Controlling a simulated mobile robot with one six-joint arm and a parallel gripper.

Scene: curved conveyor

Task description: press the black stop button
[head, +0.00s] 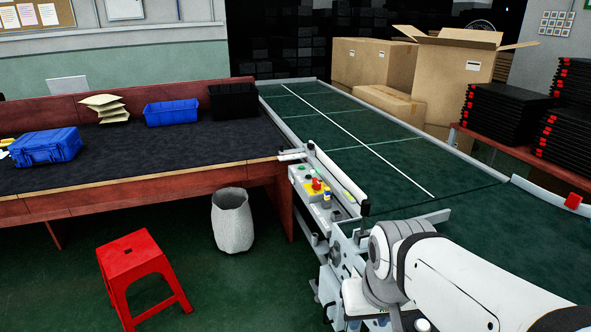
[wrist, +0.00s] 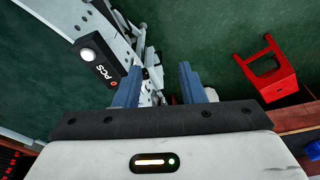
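A grey control panel (head: 325,196) runs along the near side of the conveyor in the head view. It carries a red button (head: 316,184) on a yellow base, other small coloured controls, and a small dark element (head: 337,215) towards its near end. I cannot tell which control is the black stop button. My gripper (wrist: 160,83) shows in the wrist view with two blue-grey fingers apart and nothing between them. In the head view my arm hides it. A black plate marked "PCS" (wrist: 105,70) with a round white part lies left of the fingers in the wrist view.
A dark-topped bench (head: 180,150) stands left, with a grey bin (head: 232,222) and red stool (head: 140,268) on the floor. Cardboard boxes (head: 450,85) and black stacked trays (head: 495,120) stand behind.

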